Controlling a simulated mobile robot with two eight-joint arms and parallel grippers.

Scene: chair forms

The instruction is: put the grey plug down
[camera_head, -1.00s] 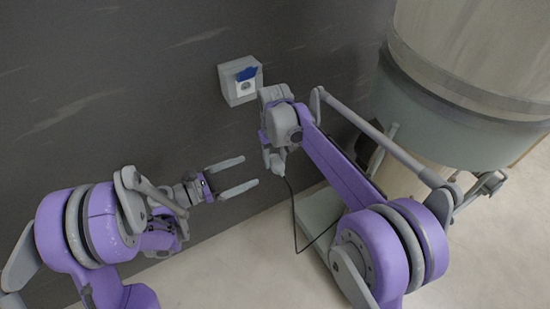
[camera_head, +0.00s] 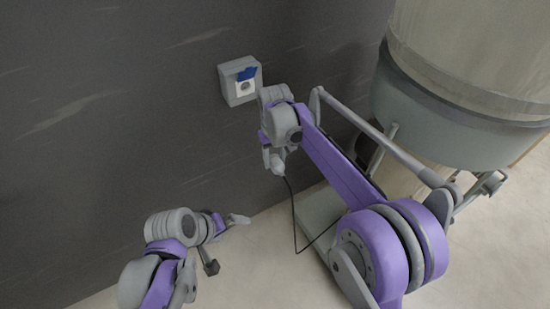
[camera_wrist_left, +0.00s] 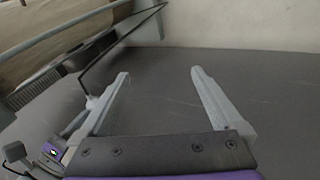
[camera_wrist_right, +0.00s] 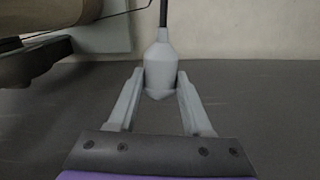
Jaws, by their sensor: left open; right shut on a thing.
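The grey plug (camera_wrist_right: 161,68) is held between the two fingers of my right gripper (camera_wrist_right: 161,82) in the right wrist view, with its dark cord running up from its far end. In the head view the plug (camera_head: 276,162) is at the lower end of my right gripper (camera_head: 270,150), in front of the dark wall and clear of the floor. My left gripper (camera_head: 240,219) is lower and to the left, apart from the plug. In the left wrist view my left gripper (camera_wrist_left: 160,75) has its fingers wide apart, with nothing between them.
A grey wall socket box (camera_head: 229,87) with a blue flap (camera_head: 247,73) is above the right gripper. A large round grey machine (camera_head: 455,100) stands at the right. The black cord (camera_head: 294,222) hangs in a loop to its base. Pale floor (camera_head: 270,270) is clear in front.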

